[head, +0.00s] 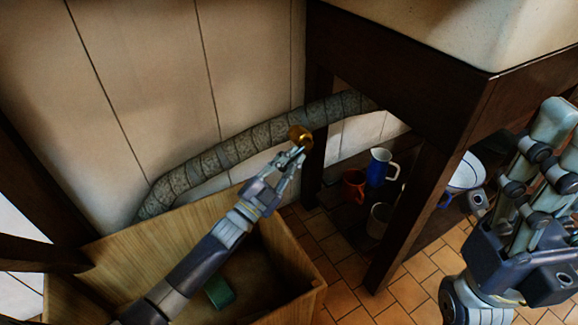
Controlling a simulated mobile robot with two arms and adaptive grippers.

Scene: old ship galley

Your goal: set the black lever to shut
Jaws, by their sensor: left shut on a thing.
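A brass valve fitting (300,136) sits on the thick grey wrapped pipe (243,145) along the wall, near the dark table leg. My left gripper (292,156) is at the fitting, just below it in the picture. Its fingers are closed on a small part there. I cannot make out the black lever clearly; the fingers cover that spot, so its angle cannot be read.
A wooden crate (291,302) with a green block (219,291) in it stands under my left arm. Under the dark table (410,89) are a blue and white jug (379,168), a red mug (354,185) and a bowl (466,173). Tiled floor lies in front.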

